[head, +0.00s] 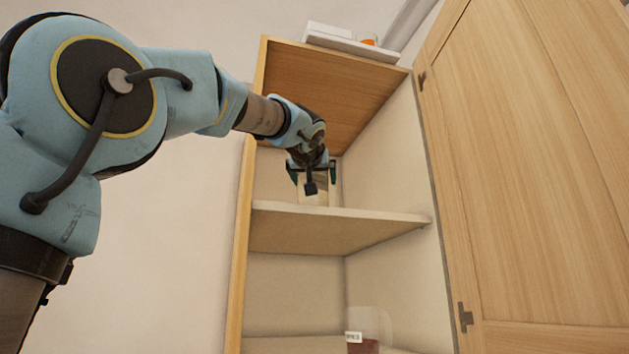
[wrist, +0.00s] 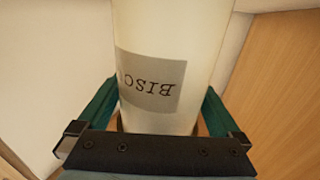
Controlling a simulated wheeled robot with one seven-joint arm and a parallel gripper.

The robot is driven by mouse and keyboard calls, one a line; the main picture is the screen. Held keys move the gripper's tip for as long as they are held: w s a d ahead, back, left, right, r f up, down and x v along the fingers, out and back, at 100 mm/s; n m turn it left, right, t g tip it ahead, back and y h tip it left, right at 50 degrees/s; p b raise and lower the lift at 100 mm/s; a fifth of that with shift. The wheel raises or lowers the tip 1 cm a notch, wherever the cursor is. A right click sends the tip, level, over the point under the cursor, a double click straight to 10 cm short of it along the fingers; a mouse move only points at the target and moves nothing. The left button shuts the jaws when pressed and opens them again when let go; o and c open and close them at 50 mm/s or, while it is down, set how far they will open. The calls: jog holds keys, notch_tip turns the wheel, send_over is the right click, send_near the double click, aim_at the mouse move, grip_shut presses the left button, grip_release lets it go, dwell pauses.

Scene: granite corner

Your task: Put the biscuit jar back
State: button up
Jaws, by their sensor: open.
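The biscuit jar (wrist: 170,30) is a pale cylinder with a grey label reading "BISC", upside down in the wrist view. In the head view the jar (head: 314,197) stands on the upper shelf (head: 330,230) inside the open cabinet, partly hidden behind my gripper (head: 313,174). In the wrist view the teal fingers of my gripper (wrist: 159,90) are open, one on each side of the jar. I cannot tell whether either finger touches it. The jar's base is hidden in the wrist view.
The cabinet door (head: 530,170) is open at the right. A clear container (head: 368,325) with a small label and brown contents stands on the lower shelf. White flat items (head: 350,44) lie on top of the cabinet. The upper shelf is free right of the jar.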

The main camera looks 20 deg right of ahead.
jog(key=b+v, duration=0.5)
jog(key=v, duration=0.6)
jog(key=shift+s+b, duration=0.3)
jog(key=shift+a, duration=0.1)
